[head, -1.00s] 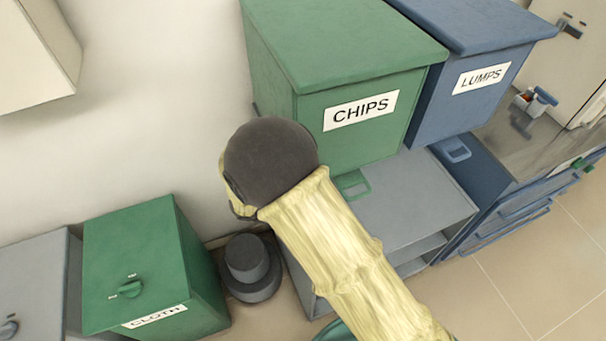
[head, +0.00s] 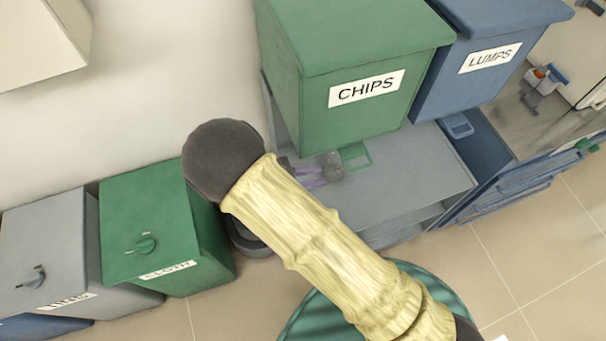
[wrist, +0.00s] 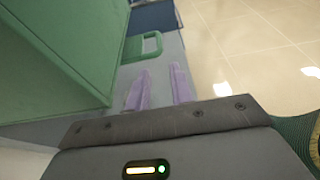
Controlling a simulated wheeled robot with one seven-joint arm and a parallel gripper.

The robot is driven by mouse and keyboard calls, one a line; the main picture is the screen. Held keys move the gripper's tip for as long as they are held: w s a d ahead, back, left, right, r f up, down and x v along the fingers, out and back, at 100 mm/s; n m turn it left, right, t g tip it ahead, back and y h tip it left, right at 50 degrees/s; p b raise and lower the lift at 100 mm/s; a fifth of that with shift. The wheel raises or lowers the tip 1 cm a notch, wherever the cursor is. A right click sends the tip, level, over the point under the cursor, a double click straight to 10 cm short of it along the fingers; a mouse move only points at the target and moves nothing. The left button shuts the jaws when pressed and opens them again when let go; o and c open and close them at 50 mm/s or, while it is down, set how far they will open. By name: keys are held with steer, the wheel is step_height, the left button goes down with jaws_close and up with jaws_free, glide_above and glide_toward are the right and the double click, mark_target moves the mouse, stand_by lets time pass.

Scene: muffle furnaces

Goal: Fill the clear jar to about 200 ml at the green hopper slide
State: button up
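The green hopper (head: 365,88), labelled CHIPS, stands on a grey stand against the wall. Its green slide (head: 356,157) with a square loop handle sticks out low at the front; it also shows in the wrist view (wrist: 149,45). My gripper (wrist: 160,68) has two pale purple fingers set apart, with nothing visible between them. The fingers (head: 312,179) are below the hopper, just left of the slide. A small grey rounded shape (head: 333,164) is at the fingertips in the head view; I cannot tell whether it is the clear jar. My arm hides part of this area.
A blue hopper (head: 490,75) labelled LUMPS stands right of the green one, with its own blue slide (head: 457,125). A green CLOTH bin (head: 150,215) and a grey bin (head: 45,250) stand at left. The grey stand top (head: 415,180) is clear right of the slide. Floor is open at lower right.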

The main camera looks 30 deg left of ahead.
mark_target(361, 167)
steer(key=p+x, duration=0.3)
steer(key=x, duration=1.1)
steer(key=shift+w+d, duration=0.15)
steer(key=shift+w, duration=0.05)
jaws_close()
